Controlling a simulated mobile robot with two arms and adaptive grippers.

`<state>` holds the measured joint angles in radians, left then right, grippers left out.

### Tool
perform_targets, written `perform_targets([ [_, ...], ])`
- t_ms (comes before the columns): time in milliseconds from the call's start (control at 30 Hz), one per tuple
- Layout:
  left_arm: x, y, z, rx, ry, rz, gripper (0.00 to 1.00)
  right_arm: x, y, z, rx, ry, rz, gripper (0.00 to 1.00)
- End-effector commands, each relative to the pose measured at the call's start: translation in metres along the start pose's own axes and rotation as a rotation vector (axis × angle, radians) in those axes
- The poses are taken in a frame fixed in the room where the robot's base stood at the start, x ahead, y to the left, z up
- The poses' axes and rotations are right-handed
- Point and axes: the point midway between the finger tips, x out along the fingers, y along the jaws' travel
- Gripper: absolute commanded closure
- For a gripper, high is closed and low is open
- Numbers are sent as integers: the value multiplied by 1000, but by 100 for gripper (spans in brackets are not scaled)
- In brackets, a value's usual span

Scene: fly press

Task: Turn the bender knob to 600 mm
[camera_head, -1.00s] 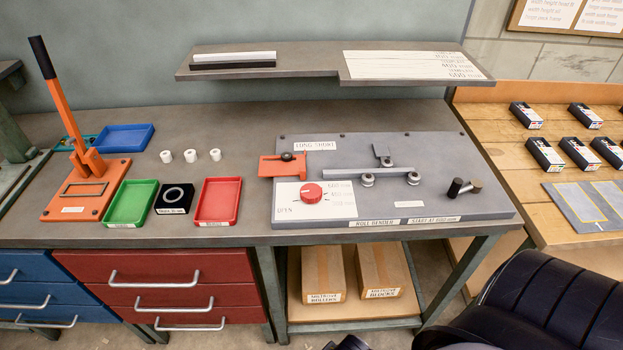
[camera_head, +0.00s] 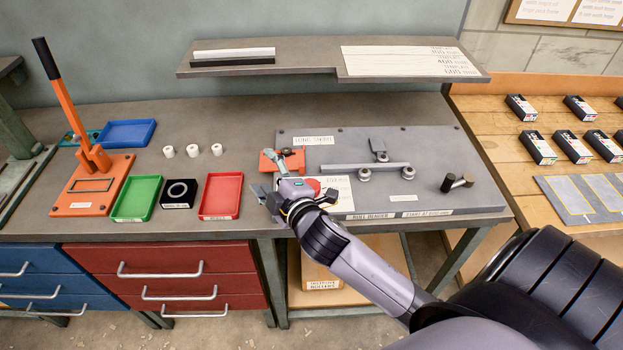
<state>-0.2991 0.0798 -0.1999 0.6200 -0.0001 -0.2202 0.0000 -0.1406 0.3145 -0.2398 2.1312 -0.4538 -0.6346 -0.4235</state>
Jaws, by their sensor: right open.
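The red bender knob (camera_head: 314,186) sits on a white dial plate (camera_head: 340,193) at the front left of the grey roll bender (camera_head: 430,150). Only the knob's right part shows, and its pointer and most dial markings are hidden or too small to read. My right gripper (camera_head: 274,176) is open over the left part of the dial plate, its fingers toward the left and its body covering the knob's left side. I cannot tell whether it touches the knob. My left gripper is out of view.
An orange block (camera_head: 268,162) lies just behind my gripper, and a straight bar (camera_head: 365,167) rests among the bender's rollers. A dark-handled crank (camera_head: 457,182) stands at the right. Red (camera_head: 221,194) and green (camera_head: 136,199) trays are to the left.

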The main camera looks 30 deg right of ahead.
Motion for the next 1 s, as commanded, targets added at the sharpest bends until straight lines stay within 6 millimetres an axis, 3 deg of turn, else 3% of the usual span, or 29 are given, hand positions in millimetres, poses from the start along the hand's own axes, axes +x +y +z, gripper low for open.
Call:
perform_targets([
  [33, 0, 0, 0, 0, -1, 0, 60, 17, 25, -22, -138, 97, 92, 37],
  [100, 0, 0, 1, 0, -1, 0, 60, 31, 53, -56, -347, 237, 220, 37],
  [200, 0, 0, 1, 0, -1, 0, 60, 41, 77, -102, -662, 430, 392, 37],
  [333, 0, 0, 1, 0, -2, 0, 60, 42, 84, -147, -1084, 670, 587, 37],
  [467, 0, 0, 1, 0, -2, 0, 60, 43, 70, -162, -1506, 915, 730, 37],
  [567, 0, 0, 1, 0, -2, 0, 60, 46, 57, -148, -1817, 1114, 792, 37],
  [667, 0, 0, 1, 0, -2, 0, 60, 50, 49, -110, -2097, 1333, 796, 37],
  [767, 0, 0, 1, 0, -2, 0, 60, 52, 55, -56, -2324, 1580, 734, 37],
  [867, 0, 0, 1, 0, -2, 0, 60, 46, 76, 6, -2466, 1838, 613, 37],
  [900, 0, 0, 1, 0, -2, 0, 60, 41, 87, 29, 2395, -1859, -536, 37],
  [1000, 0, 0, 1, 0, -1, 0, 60, 25, 115, 75, 2233, -1906, -378, 37],
])
